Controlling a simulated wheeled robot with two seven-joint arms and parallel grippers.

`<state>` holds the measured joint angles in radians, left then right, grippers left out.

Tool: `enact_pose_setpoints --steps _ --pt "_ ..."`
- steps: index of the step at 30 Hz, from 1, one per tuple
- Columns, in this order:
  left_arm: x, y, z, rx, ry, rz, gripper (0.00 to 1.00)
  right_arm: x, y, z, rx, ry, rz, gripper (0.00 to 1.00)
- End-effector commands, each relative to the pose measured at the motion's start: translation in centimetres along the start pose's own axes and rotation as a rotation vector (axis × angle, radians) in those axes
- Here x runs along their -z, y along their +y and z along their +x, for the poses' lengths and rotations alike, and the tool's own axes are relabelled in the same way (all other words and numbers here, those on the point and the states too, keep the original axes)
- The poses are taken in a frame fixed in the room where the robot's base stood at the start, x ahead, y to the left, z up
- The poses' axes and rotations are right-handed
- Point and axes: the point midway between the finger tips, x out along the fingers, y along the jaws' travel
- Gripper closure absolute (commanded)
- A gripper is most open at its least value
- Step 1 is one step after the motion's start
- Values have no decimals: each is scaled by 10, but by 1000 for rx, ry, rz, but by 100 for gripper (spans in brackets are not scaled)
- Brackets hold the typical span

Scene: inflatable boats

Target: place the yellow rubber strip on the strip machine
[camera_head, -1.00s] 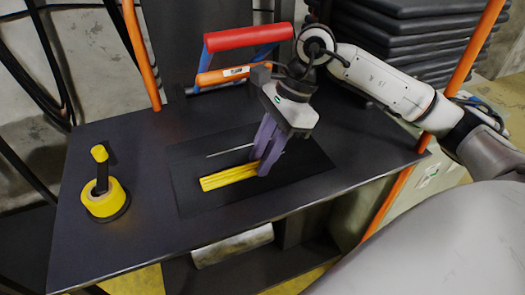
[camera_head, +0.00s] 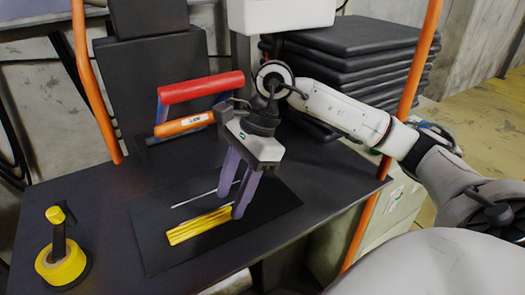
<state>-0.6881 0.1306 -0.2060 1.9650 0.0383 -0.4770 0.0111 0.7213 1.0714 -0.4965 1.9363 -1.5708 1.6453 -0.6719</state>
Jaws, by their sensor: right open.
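The yellow rubber strip (camera_head: 199,226) lies flat on a dark mat-like plate (camera_head: 160,256) on the dark table. A thin light metal strip or slot (camera_head: 195,198) runs beside it on the plate. My right gripper (camera_head: 232,205) points down over the right end of the yellow strip. Its purple fingers are apart, and one finger hides part of that end. The fingers are open, not closed on the strip. The left gripper is out of view. I cannot tell for certain which part is the strip machine.
A yellow tape roll on a holder (camera_head: 62,260) stands at the left of the table (camera_head: 105,200). A red-handled frame (camera_head: 201,87) and an orange handle (camera_head: 184,124) are behind the gripper. Orange posts rise at the table's sides. Dark stacked slabs (camera_head: 350,65) stand behind.

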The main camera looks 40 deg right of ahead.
Motion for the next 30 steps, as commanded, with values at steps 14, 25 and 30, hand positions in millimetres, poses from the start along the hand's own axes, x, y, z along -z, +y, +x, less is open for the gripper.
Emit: enact_pose_setpoints --steps 14,25,30 --pt "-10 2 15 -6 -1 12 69 96 1 -35 -4 6 9 57" --pt "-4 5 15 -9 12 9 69 106 1 -42 -3 3 3 57" --pt "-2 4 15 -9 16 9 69 106 1 -42 -3 3 3 57"
